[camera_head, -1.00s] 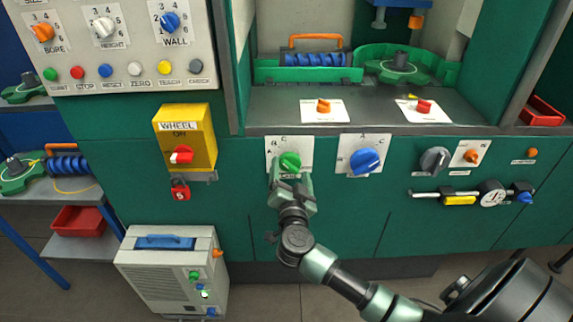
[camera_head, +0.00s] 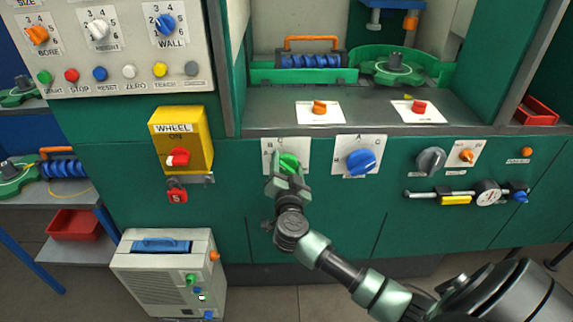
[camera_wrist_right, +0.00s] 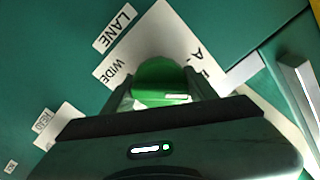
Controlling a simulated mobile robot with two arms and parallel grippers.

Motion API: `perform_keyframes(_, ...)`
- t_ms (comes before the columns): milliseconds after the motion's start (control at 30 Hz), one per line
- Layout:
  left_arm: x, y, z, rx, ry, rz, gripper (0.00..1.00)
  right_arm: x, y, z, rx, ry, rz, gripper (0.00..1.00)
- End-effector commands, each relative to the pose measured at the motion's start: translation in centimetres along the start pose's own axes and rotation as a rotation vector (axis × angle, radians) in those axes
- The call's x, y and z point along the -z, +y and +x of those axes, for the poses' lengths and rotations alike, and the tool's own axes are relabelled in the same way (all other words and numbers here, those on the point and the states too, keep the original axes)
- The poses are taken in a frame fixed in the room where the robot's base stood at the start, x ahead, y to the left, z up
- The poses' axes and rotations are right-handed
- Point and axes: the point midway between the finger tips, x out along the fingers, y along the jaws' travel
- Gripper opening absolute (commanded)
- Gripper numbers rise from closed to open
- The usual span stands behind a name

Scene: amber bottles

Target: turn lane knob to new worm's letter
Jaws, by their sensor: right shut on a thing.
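The green lane knob (camera_head: 289,162) sits on a white letter plate (camera_head: 304,146) on the green cabinet front. My right gripper (camera_head: 288,176) is shut on it from the front and hides its lower part. In the right wrist view the green knob (camera_wrist_right: 160,80) lies between the dark fingers, with a white mark on its edge. The LANE label (camera_wrist_right: 115,27) is beside the plate, which reads WIDE and A. The letter it points at is unclear. A blue worm (camera_head: 312,61) lies in a green tray (camera_head: 350,75) above. My left gripper is not in view.
A blue knob (camera_head: 360,162) on its own plate is close to the right. A yellow WHEEL switch box (camera_head: 180,140) with a red padlock (camera_head: 177,196) is at left. A grey knob (camera_head: 430,160) and a dial gauge (camera_head: 488,192) are further right. Another worm (camera_head: 65,167) lies on the left shelf.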

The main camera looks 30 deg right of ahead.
Motion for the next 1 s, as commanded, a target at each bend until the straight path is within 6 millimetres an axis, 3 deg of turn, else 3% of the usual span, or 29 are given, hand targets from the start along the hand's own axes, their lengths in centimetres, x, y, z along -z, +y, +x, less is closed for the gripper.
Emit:
perform_keyframes(600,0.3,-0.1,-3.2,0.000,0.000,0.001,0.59,0.0,0.0,-0.1,-0.004,-0.003,0.338,0.17)
perform_keyframes(1000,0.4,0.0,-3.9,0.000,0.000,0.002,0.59,-0.1,0.1,-0.1,-0.002,-0.002,0.502,0.17)
